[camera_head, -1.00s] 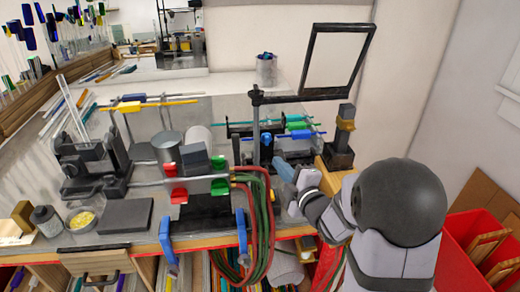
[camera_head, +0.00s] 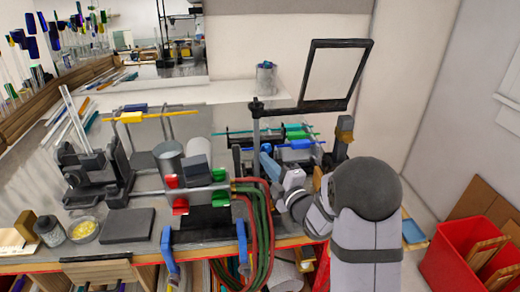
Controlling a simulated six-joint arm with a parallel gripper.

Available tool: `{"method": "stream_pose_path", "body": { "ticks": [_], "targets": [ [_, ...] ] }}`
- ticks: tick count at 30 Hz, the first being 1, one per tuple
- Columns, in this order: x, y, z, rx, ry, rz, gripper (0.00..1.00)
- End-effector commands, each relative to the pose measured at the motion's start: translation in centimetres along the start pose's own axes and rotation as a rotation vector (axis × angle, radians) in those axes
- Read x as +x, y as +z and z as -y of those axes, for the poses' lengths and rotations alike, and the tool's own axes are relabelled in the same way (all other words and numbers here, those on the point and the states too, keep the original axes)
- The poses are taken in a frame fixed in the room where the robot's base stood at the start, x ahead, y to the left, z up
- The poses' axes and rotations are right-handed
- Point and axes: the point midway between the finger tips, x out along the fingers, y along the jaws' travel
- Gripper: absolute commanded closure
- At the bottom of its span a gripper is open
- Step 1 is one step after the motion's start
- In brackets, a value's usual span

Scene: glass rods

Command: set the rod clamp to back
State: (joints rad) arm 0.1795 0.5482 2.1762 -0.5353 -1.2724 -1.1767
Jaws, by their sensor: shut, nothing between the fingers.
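My gripper (camera_head: 267,160) is the blue-grey tip at the end of my arm, right of centre in the head view. It is shut and empty. It is close beside the upright metal post (camera_head: 257,135) and in front of the rack of coloured rods. A dark clamp (camera_head: 257,106) sits near the top of this post and carries the arm of a framed panel (camera_head: 327,78). I cannot tell which part is the rod clamp, or whether my gripper touches anything.
Red and green hoses (camera_head: 262,220) hang over the bench's front edge. A dark post with a wooden block (camera_head: 345,125) stands to the right. A dark slab (camera_head: 126,225) and a grey cylinder (camera_head: 169,158) are on the left.

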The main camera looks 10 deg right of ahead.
Motion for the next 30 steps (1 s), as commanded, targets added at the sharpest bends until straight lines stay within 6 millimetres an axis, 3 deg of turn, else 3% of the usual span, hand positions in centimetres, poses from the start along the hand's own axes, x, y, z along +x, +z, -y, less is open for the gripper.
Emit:
{"method": "stream_pose_path", "body": {
  "ticks": [6, 12, 25, 30],
  "targets": [
    [2.8, -0.1, -0.2, 0.001, -0.001, -0.001, 1.0],
    [3.9, 0.0, -0.1, 0.001, 0.0, 0.001, 1.0],
    [4.0, 0.1, 0.0, 0.0, 0.001, 0.001, 1.0],
    [3.2, 2.6, -0.2, -0.001, 0.006, 0.006, 1.0]
  ]
}}
